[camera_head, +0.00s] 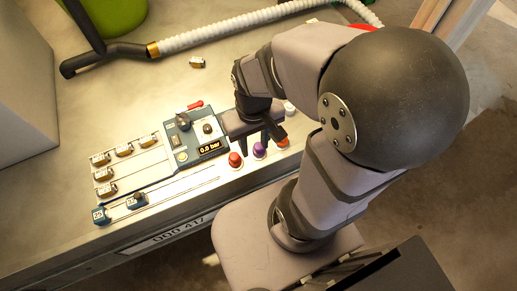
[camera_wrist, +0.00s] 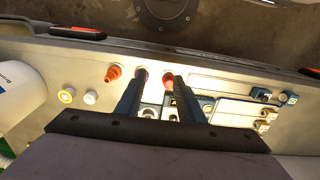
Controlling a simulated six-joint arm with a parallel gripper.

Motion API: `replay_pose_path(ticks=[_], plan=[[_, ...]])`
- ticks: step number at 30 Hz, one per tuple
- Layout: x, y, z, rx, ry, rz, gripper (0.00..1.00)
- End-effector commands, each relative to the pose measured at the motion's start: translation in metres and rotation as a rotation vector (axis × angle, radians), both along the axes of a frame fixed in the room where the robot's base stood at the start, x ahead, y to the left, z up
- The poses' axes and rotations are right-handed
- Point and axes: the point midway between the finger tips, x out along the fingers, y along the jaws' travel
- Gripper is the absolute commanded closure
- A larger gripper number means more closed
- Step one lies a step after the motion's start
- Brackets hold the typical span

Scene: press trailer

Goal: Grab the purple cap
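The purple cap (camera_head: 259,149) stands on the front part of the bench top, between a red cap (camera_head: 235,160) on its left and an orange cap (camera_head: 282,141) on its right. My gripper (camera_head: 261,138) is just behind and above it, pointing down. In the wrist view my gripper (camera_wrist: 156,80) is open, with its two dark fingers apart and nothing held. There the purple cap (camera_wrist: 142,73) shows partly, at the left fingertip, which hides some of it. The red cap (camera_wrist: 168,80) is by the right fingertip, and the orange cap (camera_wrist: 113,73) is left of both.
A white cap (camera_wrist: 90,97) and a yellow cap (camera_wrist: 67,95) stand nearby. A blue panel (camera_head: 190,137) with a gauge display reading 0.0 bar is left of my gripper. A ribbed hose (camera_head: 225,30) crosses the back. The bench's front edge is close to the caps.

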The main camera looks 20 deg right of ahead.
Motion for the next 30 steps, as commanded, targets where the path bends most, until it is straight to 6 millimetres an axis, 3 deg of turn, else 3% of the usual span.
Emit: replay_pose_path(ticks=[8,14,22,30], plan=[[-0.003,0.002,-0.004,-0.009,0.026,0.024,0.65],[-0.017,0.008,-0.026,-0.075,0.164,0.166,0.65],[-0.045,0.006,-0.069,-0.313,0.463,0.523,0.65],[-0.049,-0.008,-0.103,-0.663,0.69,0.902,0.65]])
